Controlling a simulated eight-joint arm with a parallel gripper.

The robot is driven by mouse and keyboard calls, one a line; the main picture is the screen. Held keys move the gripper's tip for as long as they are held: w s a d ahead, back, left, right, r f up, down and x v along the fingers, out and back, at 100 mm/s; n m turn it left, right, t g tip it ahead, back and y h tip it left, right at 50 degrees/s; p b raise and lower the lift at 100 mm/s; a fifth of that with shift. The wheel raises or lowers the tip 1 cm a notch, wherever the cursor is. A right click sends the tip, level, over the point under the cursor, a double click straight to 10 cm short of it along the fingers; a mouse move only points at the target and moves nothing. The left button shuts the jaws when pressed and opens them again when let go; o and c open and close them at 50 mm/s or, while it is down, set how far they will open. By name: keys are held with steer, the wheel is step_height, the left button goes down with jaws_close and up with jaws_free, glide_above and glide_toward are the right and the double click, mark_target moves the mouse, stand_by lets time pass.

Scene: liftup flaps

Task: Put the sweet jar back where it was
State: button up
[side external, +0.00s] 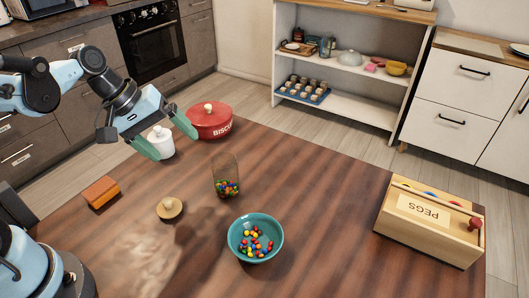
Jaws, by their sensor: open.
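A clear jar (226,178) partly filled with coloured sweets stands upright and uncovered on the wooden table. A round wooden lid with a knob (170,208) lies on the table to its left, apart from it. A teal bowl (256,240) with several coloured sweets stands in front of the jar, to its lower right. My gripper (167,137) is open with green fingers spread, up and to the left of the jar. It overlaps a white lidded pot (160,144) in the picture and hides part of it; I cannot tell whether they touch.
A red biscuit tin (210,120) stands at the back of the table. An orange-brown block (101,192) lies at the left. A wooden PEGS box (432,222) sits at the right edge. The table between the jar and that box is clear. Shelves (345,70) stand behind.

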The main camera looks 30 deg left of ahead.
steer(key=s+m+t+y, duration=0.1)
steer(key=m, duration=0.1)
steer(key=s+a+r+m+t+y, duration=0.1)
steer(key=m, duration=0.2)
steer(key=s+r+m+t+y, duration=0.1)
steer(key=m, duration=0.2)
steer(key=shift+s+a+y, duration=0.2)
steer(key=shift+y, duration=0.1)
